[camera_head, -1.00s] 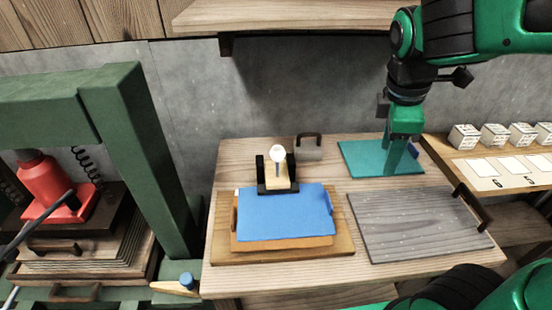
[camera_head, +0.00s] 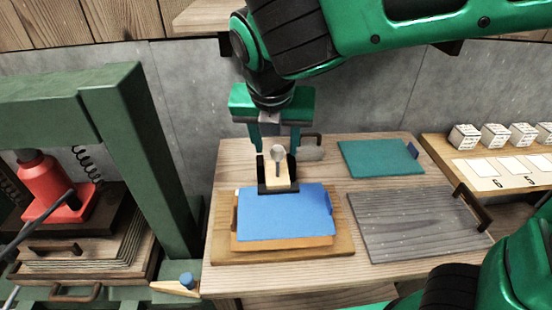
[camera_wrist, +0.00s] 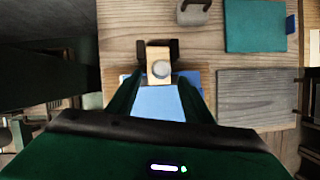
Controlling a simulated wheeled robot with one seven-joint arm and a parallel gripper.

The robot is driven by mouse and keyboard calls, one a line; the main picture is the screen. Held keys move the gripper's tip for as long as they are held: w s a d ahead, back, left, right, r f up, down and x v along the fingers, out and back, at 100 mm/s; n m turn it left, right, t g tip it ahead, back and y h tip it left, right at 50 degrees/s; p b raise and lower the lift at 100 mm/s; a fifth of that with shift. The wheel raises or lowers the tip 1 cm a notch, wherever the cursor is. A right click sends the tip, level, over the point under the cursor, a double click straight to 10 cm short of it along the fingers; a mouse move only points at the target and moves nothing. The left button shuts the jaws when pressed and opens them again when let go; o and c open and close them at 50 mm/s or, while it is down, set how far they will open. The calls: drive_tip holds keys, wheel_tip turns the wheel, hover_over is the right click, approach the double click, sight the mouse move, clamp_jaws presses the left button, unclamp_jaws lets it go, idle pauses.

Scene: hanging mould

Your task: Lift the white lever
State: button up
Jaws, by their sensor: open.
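The white lever (camera_head: 278,153) has a round pale knob on a thin stem. It stands on a small wooden block between black brackets (camera_head: 278,188), behind the blue pad (camera_head: 285,214). In the wrist view the round knob (camera_wrist: 161,69) shows near the middle, between and beyond my fingers. My gripper (camera_head: 276,146) is open and empty, its green fingers spread to the two sides just behind or above the lever. I cannot tell whether a finger touches the lever or bracket.
A teal board (camera_head: 378,158) and a grey slatted board (camera_head: 418,224) with a dark handle lie to the right. A grey block with a handle (camera_head: 311,149) stands close to my right finger. A green press (camera_head: 140,150) with a red jack (camera_head: 45,185) stands at the left.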

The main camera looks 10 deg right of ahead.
sight(277, 160)
drive_tip(key=x, duration=0.8)
clamp_jaws()
drive_tip(key=shift+r, duration=0.1)
